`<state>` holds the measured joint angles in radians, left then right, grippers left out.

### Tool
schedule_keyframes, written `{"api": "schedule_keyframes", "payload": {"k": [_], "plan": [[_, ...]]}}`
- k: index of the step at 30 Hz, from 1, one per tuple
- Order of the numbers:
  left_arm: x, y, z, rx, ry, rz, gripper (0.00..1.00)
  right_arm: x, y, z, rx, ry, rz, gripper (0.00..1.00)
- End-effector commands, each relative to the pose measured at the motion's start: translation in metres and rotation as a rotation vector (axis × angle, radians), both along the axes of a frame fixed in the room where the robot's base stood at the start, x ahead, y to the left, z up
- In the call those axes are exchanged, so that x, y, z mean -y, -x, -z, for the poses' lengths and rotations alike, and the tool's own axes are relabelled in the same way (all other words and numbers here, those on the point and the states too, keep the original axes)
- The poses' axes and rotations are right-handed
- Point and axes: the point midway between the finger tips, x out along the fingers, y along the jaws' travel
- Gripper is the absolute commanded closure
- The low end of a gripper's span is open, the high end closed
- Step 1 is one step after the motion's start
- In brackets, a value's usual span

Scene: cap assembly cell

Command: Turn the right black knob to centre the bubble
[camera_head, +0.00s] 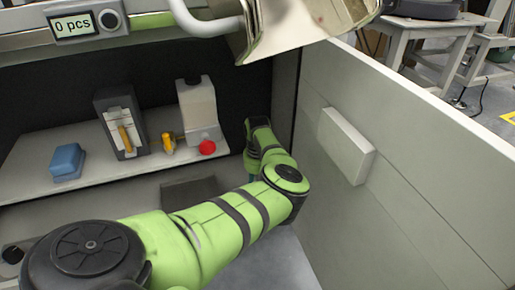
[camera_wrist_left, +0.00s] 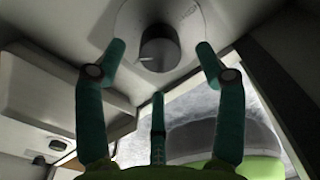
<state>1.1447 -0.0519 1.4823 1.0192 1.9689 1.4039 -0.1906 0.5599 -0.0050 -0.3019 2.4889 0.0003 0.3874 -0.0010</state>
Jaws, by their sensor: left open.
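In the left wrist view a round black knob (camera_wrist_left: 160,48) sits on a pale rounded surface, with a thin light pin or mark at its lower left. My left gripper (camera_wrist_left: 160,62) is open, with teal fingers spread on the left, right and below the knob. The fingers appear apart from the knob. I cannot tell from this view whether it is the right one. In the head view my green arm reaches to the right and back, and its gripper is largely hidden. No bubble shows in either view. My right gripper is not in view.
A shiny metal funnel (camera_head: 300,22) hangs above. A pale side wall (camera_head: 410,160) bounds the right.

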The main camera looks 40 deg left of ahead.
Motion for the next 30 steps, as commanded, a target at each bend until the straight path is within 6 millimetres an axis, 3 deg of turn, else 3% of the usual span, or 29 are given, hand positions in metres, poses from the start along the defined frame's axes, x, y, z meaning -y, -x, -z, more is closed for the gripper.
{"api": "schedule_keyframes", "payload": {"k": [6,12,30], "plan": [[0.0,-0.001,-0.049,0.004,-0.002,-0.002,0.3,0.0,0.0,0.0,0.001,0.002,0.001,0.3],[0.0,0.0,-0.075,0.001,-0.001,0.001,0.3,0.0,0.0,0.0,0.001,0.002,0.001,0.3],[0.0,0.0,-0.081,0.0,0.0,0.001,0.3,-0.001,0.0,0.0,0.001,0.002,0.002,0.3]]}}
